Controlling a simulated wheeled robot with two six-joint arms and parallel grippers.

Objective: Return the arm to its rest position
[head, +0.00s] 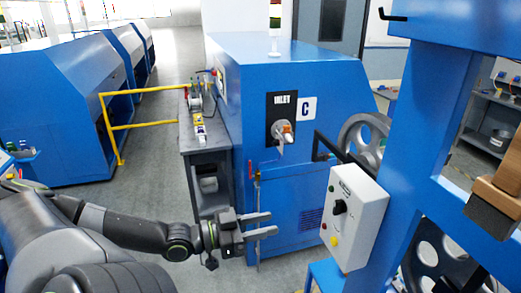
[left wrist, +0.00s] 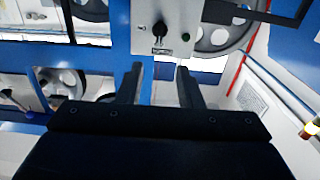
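My left arm comes in from the left in the head view. Its gripper (head: 262,226) points right, in front of the blue machine marked C (head: 230,120). The fingers are apart, with nothing seen between them. In the left wrist view the left gripper (left wrist: 160,82) also shows two separated fingers with an empty gap. Beyond it is a white control box (head: 352,215) with a black knob and a yellow button; the box also shows in the left wrist view (left wrist: 172,18). The gripper looks apart from the box. My right gripper is not in view.
A blue upright frame (head: 430,110) stands at right, with spoked pulley wheels (head: 365,138) beside it. A grey side table (head: 200,135) stands left of the machine. A yellow railing (head: 140,125) is further left. Grey floor (head: 150,195) lies open behind my arm.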

